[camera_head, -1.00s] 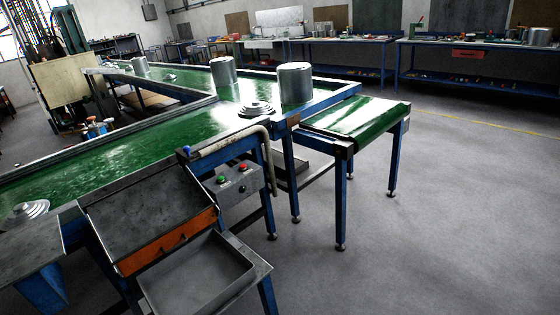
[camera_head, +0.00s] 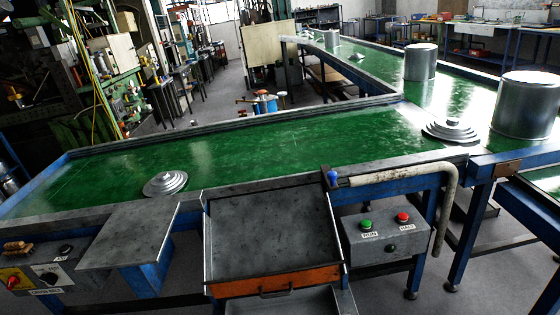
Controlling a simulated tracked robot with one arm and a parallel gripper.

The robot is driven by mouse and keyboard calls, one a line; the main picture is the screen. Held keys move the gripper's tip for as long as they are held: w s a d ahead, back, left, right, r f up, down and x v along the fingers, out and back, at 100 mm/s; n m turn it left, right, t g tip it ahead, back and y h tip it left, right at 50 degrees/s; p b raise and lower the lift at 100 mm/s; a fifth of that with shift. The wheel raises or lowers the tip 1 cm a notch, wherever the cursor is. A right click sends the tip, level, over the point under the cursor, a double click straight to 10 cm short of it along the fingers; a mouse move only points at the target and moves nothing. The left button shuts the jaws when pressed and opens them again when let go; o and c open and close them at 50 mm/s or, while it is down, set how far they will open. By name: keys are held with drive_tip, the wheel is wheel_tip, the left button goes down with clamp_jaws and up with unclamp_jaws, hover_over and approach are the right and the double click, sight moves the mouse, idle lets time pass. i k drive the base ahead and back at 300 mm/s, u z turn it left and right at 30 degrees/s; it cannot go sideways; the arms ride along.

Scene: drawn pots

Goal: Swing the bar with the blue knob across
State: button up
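The bar (camera_head: 390,176) is a pale, rounded tube along the near edge of the green conveyor. Its blue knob (camera_head: 332,177) is at its left end, close to the right corner of the dark sloped tray. At its right end the bar meets a pale pipe that bends downward. The bar lies roughly parallel to the conveyor edge, not over the belt. My gripper is not in view.
A control box (camera_head: 384,234) with green and red buttons hangs below the bar. The green conveyor (camera_head: 290,145) carries a stepped lid (camera_head: 165,183) at left, another lid (camera_head: 451,130) and a metal pot (camera_head: 527,105) at right. A dark sloped tray (camera_head: 270,230) stands in front.

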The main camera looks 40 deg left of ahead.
sight(328, 177)
drive_tip(key=u, duration=0.4)
drive_tip(key=i, duration=1.05)
drive_tip(key=u, duration=0.45)
